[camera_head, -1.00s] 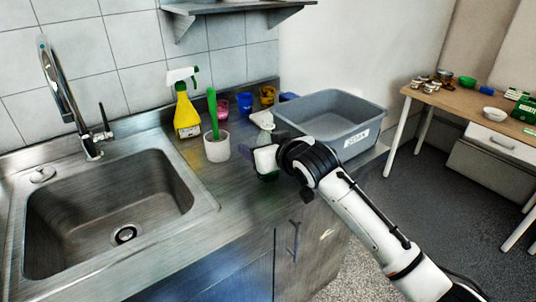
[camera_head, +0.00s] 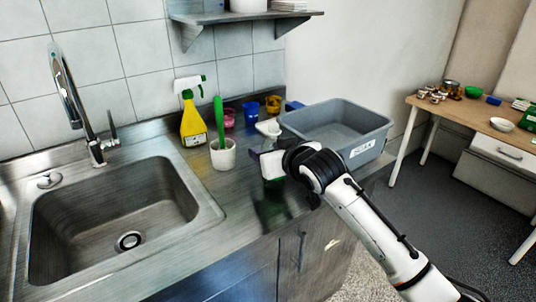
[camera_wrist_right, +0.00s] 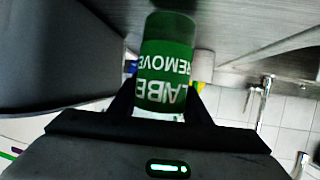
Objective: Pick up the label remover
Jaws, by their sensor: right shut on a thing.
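The label remover (camera_wrist_right: 165,60) is a green cylindrical container with white lettering, upside down in the right wrist view. My right gripper (camera_wrist_right: 162,98) is shut on it, with a dark finger on each side. In the head view my right gripper (camera_head: 269,160) is over the counter, in front of the grey bin. A dark, greenish patch shows on the counter beneath. I cannot tell the exact gap to the counter. My left gripper is not in view.
A grey bin (camera_head: 300,122) stands right behind the gripper. A white cup (camera_head: 223,155) with a green brush, a yellow spray bottle (camera_head: 194,125) and several coloured cups stand to the left. The sink (camera_head: 110,220) lies farther left. The front counter strip is clear.

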